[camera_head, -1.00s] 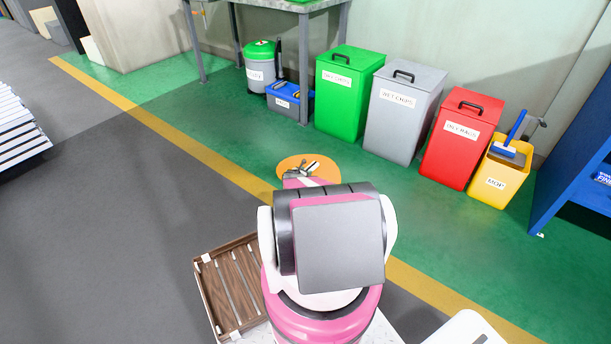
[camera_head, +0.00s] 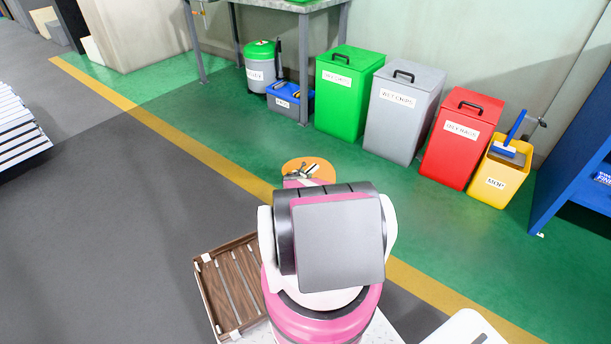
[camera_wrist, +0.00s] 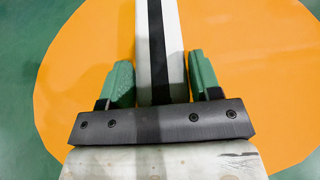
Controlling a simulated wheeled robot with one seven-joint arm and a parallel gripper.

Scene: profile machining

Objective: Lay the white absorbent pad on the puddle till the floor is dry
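The orange puddle (camera_head: 291,163) is a flat round patch on the green floor beside the yellow line. It fills most of the wrist view (camera_wrist: 75,70). A white piece with a black stripe along it, which I take for the absorbent pad (camera_wrist: 174,45), stands out between the green fingers of my gripper (camera_wrist: 160,85). Both fingers lie close against its sides, and it appears held over the puddle. In the head view the pad (camera_head: 312,168) is small and partly hidden by my arm. I cannot tell whether it touches the floor.
Along the wall stand a green bin (camera_head: 342,100), a grey bin (camera_head: 398,120), a red bin (camera_head: 456,145) and a yellow mop bucket (camera_head: 497,183). A blue shelf (camera_head: 570,160) is at right. Green floor left of the puddle is clear.

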